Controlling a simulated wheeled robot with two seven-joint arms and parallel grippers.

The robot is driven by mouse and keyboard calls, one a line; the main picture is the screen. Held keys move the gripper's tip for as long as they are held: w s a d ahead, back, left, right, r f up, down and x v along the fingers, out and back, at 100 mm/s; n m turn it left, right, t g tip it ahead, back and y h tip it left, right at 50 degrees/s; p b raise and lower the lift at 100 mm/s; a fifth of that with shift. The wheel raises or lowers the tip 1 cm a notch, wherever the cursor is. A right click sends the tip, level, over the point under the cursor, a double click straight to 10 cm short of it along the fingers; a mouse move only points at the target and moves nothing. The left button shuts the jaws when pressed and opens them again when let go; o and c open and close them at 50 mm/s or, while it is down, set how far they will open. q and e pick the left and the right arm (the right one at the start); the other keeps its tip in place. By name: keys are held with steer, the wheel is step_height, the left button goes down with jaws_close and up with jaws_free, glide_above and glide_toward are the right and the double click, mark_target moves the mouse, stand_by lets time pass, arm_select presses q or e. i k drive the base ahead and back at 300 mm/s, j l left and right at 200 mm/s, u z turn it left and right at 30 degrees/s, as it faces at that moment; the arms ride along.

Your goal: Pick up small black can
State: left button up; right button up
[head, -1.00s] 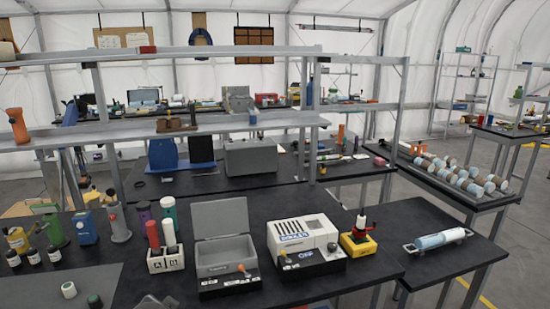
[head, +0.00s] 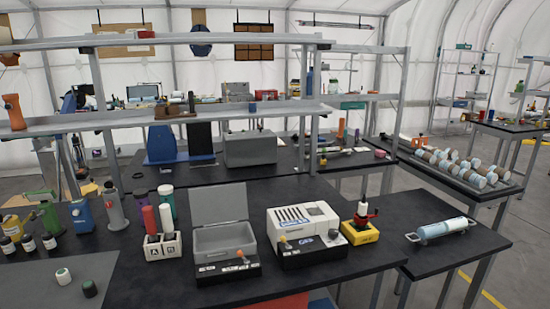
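A small dark can (head: 90,288) stands on the grey mat (head: 40,290) at the lower left of the head view. A small can with a pale top (head: 63,276) stands close to its left. Several small black bottles with white labels (head: 28,243) stand behind the mat at the left edge. I cannot tell for sure which of these is the small black can. Neither of my grippers is in view.
A white two-slot holder (head: 163,246), an open grey case (head: 225,238), a white device (head: 302,227) and a yellow-based tool (head: 360,232) stand along the black bench (head: 170,290). A grey shelf (head: 215,121) rises behind. The bench front is mostly clear.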

mark_target(88, 288)
steer(key=u, duration=1.25)
